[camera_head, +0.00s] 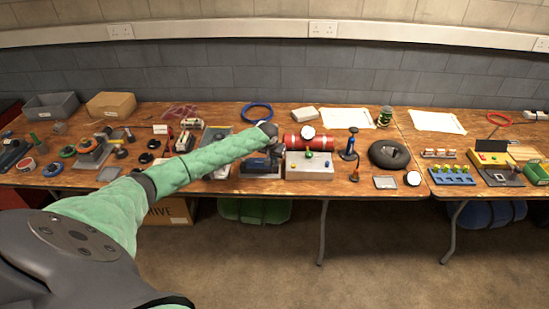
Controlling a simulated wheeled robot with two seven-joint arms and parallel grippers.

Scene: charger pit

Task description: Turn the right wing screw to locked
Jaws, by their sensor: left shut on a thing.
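My left arm reaches across the table from the lower left. My left gripper (276,152) points down at the right side of a low dark grey and blue unit (261,167) near the table's front edge. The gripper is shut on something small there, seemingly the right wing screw. The wing screw itself is hidden by the gripper and is too small to make out, so its turn position cannot be told. My right gripper is out of view.
A pale box with coloured knobs (309,171) stands close to the right of the unit, with a red cylinder (297,142) behind it. Many small items crowd the left.

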